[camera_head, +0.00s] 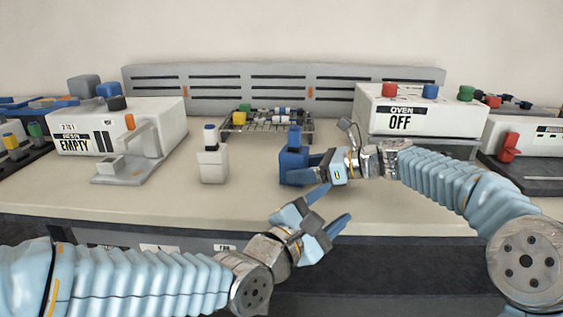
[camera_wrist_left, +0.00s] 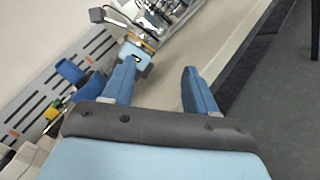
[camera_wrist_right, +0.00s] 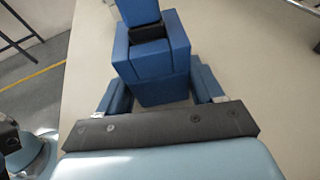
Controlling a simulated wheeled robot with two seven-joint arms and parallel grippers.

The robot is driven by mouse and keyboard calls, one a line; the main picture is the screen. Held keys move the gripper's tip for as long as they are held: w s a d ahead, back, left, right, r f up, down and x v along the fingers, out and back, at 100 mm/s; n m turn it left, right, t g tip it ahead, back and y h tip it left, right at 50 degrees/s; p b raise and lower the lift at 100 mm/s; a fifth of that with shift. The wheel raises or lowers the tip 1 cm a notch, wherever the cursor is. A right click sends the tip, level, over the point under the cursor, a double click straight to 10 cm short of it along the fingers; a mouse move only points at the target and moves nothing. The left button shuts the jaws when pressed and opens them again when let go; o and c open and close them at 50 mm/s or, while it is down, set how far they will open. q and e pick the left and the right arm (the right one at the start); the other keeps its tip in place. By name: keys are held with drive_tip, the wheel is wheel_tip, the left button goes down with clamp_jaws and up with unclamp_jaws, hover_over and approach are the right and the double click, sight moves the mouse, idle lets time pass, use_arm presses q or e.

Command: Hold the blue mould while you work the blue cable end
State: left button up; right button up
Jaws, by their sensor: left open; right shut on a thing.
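The blue mould (camera_head: 291,167) stands upright on the bench in the head view; it fills the upper middle of the right wrist view (camera_wrist_right: 162,82). My right gripper (camera_head: 309,169) is shut on its lower body, one finger on each side. A blue upright piece (camera_head: 294,137) rises from the mould's top beside a dark part; I cannot tell whether it is the blue cable end. My left gripper (camera_head: 330,209) is open and empty, in front of the mould and below the right gripper in the head view. In the left wrist view the mould (camera_wrist_left: 70,71) is left of the fingers.
A white block with a blue-grey top (camera_head: 211,166) stands left of the mould. Behind is a wire rack (camera_head: 265,126) with coloured pieces. A white machine marked EMPTY (camera_head: 130,117) is at left, the OVEN marked OFF (camera_head: 420,112) at right.

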sight(297, 137)
use_arm(q)
drive_tip(key=w+a+r+n+t+y, duration=0.1)
drive_tip(key=w+a+n+y, duration=0.1)
drive_tip(key=n, duration=0.2)
drive_tip(key=w+a+r+n+t+y, duration=0.1)
drive_tip(key=w+a+r+n+y, duration=0.1)
drive_tip(key=n, duration=0.3)
drive_tip(key=w+a+r+n+t+y, duration=0.1)
drive_tip(key=w+a+r+n+y, duration=0.1)
drive_tip(key=w+a+n+y, duration=0.1)
drive_tip(key=shift+w+a+n+y, duration=0.15)
drive_tip(key=shift+a+n+y, duration=0.35)
drive_tip(key=shift+a+n, duration=0.45)
drive_tip(key=shift+n, duration=0.25)
drive_tip(key=x, duration=1.2)
drive_tip(key=shift+d+r, duration=0.15)
drive_tip(key=shift+r, duration=0.1)
clamp_jaws()
drive_tip(key=shift+r, duration=0.15)
drive_tip(key=shift+r, duration=1.35)
